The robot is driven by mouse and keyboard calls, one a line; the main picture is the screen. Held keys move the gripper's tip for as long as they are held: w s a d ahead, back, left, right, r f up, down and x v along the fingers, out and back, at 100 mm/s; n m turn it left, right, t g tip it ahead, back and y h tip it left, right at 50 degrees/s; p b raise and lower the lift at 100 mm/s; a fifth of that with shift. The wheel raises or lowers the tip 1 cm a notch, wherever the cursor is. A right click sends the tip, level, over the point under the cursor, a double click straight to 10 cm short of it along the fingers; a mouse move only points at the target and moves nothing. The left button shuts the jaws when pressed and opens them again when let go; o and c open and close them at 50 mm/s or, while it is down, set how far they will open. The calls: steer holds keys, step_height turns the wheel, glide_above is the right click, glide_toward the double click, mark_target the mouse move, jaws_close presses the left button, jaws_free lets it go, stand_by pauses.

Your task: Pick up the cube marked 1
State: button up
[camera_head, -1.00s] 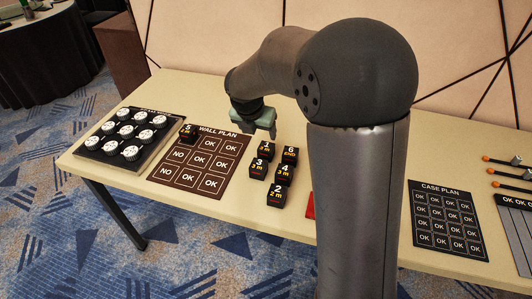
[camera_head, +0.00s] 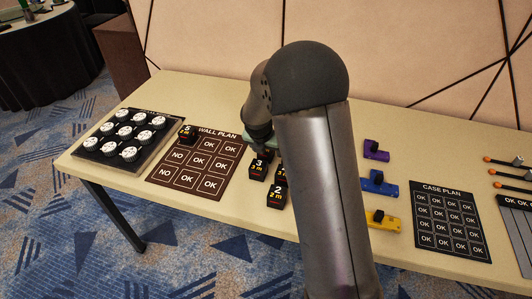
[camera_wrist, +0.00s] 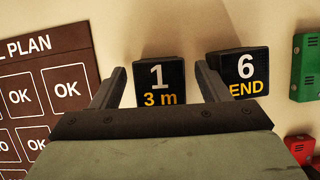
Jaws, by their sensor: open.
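The cube marked 1 (camera_wrist: 160,83) is black, with a white "1" and a yellow "3 m". In the wrist view it sits between the two fingers of my open gripper (camera_wrist: 162,88), with no clear contact. The cube marked 6 (camera_wrist: 240,76), labelled END, stands just right of the right finger. In the head view my arm hides cubes 1 and 6. There the cube marked 3 (camera_head: 259,170) and the cube marked 2 (camera_head: 276,196) show in front of the gripper, and another cube is partly covered by my arm.
The cube marked 5 (camera_head: 188,134) sits on the top left of the brown WALL PLAN board (camera_head: 190,180). A dark tray of white round pieces (camera_head: 92,150) lies further left. Purple (camera_head: 375,150), blue (camera_head: 378,184) and yellow (camera_head: 382,221) pieces lie right of my arm, near the CASE PLAN board (camera_head: 447,190).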

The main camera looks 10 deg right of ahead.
steer(key=shift+c, duration=0.3)
steer(key=c, duration=1)
steer(key=shift+r, duration=0.1)
